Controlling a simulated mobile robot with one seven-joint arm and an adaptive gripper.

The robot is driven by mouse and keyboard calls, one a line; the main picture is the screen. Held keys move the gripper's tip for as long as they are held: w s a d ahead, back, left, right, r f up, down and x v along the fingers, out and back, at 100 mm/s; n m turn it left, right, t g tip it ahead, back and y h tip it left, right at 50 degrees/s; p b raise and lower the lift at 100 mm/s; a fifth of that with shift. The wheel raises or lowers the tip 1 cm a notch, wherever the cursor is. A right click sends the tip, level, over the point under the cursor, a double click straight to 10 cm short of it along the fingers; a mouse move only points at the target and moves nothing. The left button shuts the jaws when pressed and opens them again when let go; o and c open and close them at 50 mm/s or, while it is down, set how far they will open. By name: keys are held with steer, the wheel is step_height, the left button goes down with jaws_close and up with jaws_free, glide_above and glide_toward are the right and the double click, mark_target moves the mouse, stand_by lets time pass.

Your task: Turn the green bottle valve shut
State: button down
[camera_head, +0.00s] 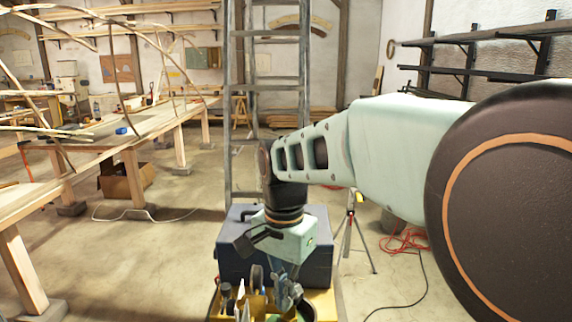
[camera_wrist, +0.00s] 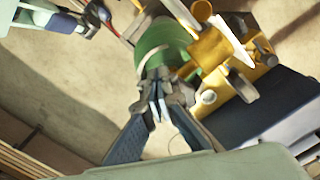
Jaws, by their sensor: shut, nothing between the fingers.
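The green bottle (camera_wrist: 160,42) shows in the wrist view at the upper middle, just beyond my fingertips. Its valve is not clear; the fingers and dark parts there cover that spot. My gripper (camera_wrist: 158,88) has its fingers drawn together, with nothing seen between them. The tips are at or very close to the bottle's near end; I cannot tell whether they touch. In the head view my gripper (camera_head: 286,292) points down at the bottom centre, and only dark green edges of the bottle show beside it.
A yellow tool holder (camera_wrist: 207,48) with several tools stands right against the bottle. A dark blue box (camera_head: 235,262) is behind it. A ladder (camera_head: 228,120) rises behind, and a tripod (camera_head: 350,215) stands to the right. A workbench (camera_head: 130,128) with bent laths is left. Open floor lies between.

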steer(key=shift+w+a+r, duration=0.1)
steer(key=shift+w, duration=0.15)
steer(key=shift+w+a+p, duration=0.15)
steer(key=shift+a+p, duration=0.2)
steer(key=shift+p, duration=0.15)
steer(key=shift+w+a, duration=0.1)
steer(key=shift+a, duration=0.05)
steer(key=shift+s+a, duration=0.2)
steer(key=shift+s, duration=0.1)
step_height(320, 180, up, 6)
steer(key=p, duration=0.5)
steer(key=shift+s, duration=0.1)
